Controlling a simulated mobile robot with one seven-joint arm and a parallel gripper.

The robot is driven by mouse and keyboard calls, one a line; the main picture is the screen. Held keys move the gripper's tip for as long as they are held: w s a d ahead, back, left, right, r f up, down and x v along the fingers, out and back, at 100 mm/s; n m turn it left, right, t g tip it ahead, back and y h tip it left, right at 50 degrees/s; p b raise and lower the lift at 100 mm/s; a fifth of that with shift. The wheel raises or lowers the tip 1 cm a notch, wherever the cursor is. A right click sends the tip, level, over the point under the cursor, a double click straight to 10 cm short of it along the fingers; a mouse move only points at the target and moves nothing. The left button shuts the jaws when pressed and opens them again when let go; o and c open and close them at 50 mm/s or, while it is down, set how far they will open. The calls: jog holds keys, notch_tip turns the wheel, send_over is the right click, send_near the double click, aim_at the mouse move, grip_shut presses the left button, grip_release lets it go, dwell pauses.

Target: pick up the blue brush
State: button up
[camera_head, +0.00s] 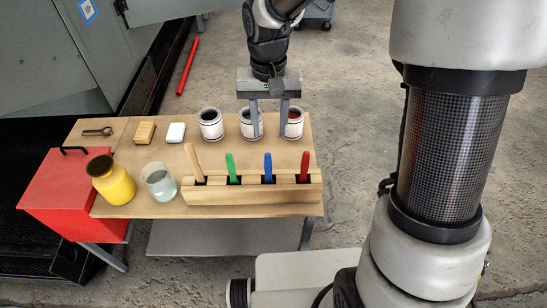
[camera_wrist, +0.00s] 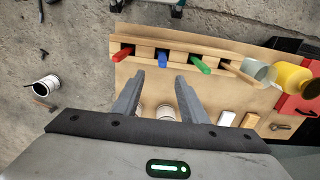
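The blue brush (camera_head: 268,168) stands upright in a slot of a wooden rack (camera_head: 225,196), between the green and red ones. It also shows in the wrist view (camera_wrist: 162,57), ahead of and between my fingertips in the picture. My gripper (camera_head: 269,134) points down, with its two fingers apart and nothing between them. It is over the table, behind the rack as the head view sees it, near the paint cans. In the wrist view my gripper (camera_wrist: 159,76) also shows open. The brush's lower end is hidden in the rack.
The rack also holds a green brush (camera_head: 232,168), a red brush (camera_head: 304,166) and a wooden-handled one (camera_head: 194,162). White cans (camera_head: 211,123) stand close around my fingers. A glass jar (camera_head: 159,183) and a yellow jar (camera_head: 112,181) stand left of the rack.

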aim_at(269, 153)
jog(key=shift+w+f, duration=0.1)
jog(key=shift+f, duration=0.15)
notch_tip(269, 153, down, 12)
jog(key=shift+a+r+b, duration=0.1)
jog(key=shift+b, duration=0.6)
jog(key=f, duration=0.5)
jog(key=shift+s+a+f, duration=0.15)
jog(key=shift+s, duration=0.1)
grip_shut()
